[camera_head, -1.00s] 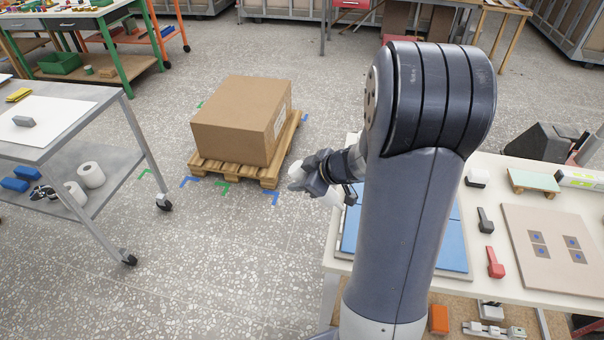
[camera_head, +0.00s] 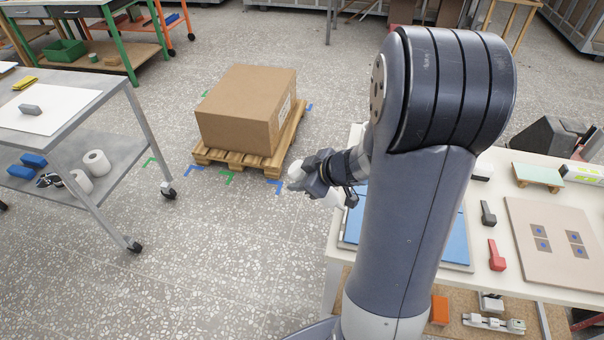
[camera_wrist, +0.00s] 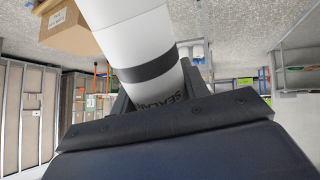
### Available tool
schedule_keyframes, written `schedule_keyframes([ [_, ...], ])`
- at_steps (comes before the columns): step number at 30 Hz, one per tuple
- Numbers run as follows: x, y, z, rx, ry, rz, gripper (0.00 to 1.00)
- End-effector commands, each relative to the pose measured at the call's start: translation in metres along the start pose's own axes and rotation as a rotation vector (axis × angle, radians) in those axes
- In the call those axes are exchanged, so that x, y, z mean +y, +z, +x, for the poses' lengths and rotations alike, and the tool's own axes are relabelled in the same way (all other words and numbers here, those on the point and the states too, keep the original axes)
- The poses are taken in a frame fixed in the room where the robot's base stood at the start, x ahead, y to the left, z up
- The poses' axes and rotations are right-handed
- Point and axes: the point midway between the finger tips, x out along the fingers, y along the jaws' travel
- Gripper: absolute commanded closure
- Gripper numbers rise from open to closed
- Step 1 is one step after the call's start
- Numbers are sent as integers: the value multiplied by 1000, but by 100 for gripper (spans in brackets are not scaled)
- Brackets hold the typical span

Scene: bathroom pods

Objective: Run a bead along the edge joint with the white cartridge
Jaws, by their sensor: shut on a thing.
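My gripper (camera_head: 312,178) is shut on the white cartridge (camera_head: 334,198), holding it in the air at the left edge of the white table in the head view. The cartridge fills the upper middle of the wrist view (camera_wrist: 133,42) as a white tube with a dark band and partly hidden dark lettering. Its tip does not show clearly. A blue panel (camera_head: 456,240) lies on the table, mostly behind my arm. A thin line shows near its right part; I cannot tell whether this is the edge joint.
The white table (camera_head: 492,287) also bears a beige board (camera_head: 551,265), a red tool (camera_head: 497,256) and a dark tool (camera_head: 488,214). A cardboard box (camera_head: 245,108) stands on a pallet (camera_head: 238,160). A grey cart (camera_head: 88,97) is at left. The floor between is clear.

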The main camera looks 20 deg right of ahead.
Motion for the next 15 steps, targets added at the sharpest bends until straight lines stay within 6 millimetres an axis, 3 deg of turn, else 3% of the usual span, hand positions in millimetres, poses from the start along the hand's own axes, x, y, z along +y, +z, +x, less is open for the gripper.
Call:
schedule_keyframes([
  [15, -18, 1, -6, 1, 2, 0, 91],
])
